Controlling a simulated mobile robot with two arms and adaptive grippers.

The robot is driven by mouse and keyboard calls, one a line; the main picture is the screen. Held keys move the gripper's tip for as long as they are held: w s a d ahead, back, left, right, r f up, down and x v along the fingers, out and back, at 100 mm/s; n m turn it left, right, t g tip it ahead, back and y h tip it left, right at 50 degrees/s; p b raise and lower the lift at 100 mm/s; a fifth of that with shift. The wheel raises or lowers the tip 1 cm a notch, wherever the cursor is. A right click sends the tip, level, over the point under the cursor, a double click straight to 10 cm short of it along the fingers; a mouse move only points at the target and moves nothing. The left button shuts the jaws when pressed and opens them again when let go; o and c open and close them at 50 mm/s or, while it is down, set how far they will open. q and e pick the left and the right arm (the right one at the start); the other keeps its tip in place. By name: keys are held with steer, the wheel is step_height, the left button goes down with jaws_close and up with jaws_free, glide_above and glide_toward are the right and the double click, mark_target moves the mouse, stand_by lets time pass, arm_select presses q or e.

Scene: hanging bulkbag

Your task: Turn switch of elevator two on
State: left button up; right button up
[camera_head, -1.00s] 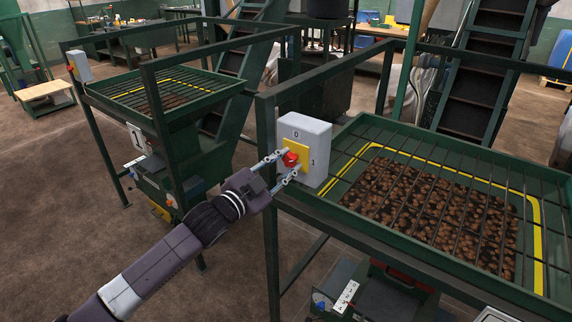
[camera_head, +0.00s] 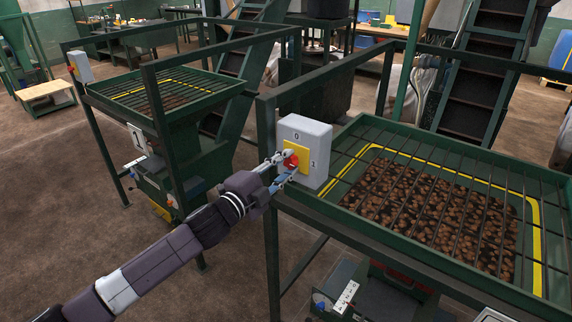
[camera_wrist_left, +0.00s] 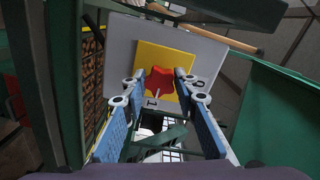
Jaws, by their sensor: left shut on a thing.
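The switch is a red knob (camera_head: 291,161) on a yellow plate (camera_head: 303,154) on the front of a grey box (camera_head: 318,134), marked 0 at the top and 1 at the right. My left gripper (camera_head: 284,169) is shut on the red knob. In the left wrist view the knob (camera_wrist_left: 159,81) sits between the two blue-padded fingers (camera_wrist_left: 155,88), with the yellow plate (camera_wrist_left: 166,58) behind it. The knob's exact angle is hard to tell, as the fingers partly cover it. My right gripper is not in view.
The box is fixed at the corner of a green frame beside a grated hopper (camera_head: 440,200) of brown pieces. A second grated hopper (camera_head: 160,95) with its own switch box (camera_head: 79,66) stands at the left. Green frame posts and rails stand close to my left arm.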

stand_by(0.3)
arm_select(q)
steer(key=o, duration=1.2)
steer(key=shift+c, duration=0.2)
steer(key=v, duration=1.2)
steer(key=shift+f, duration=0.1)
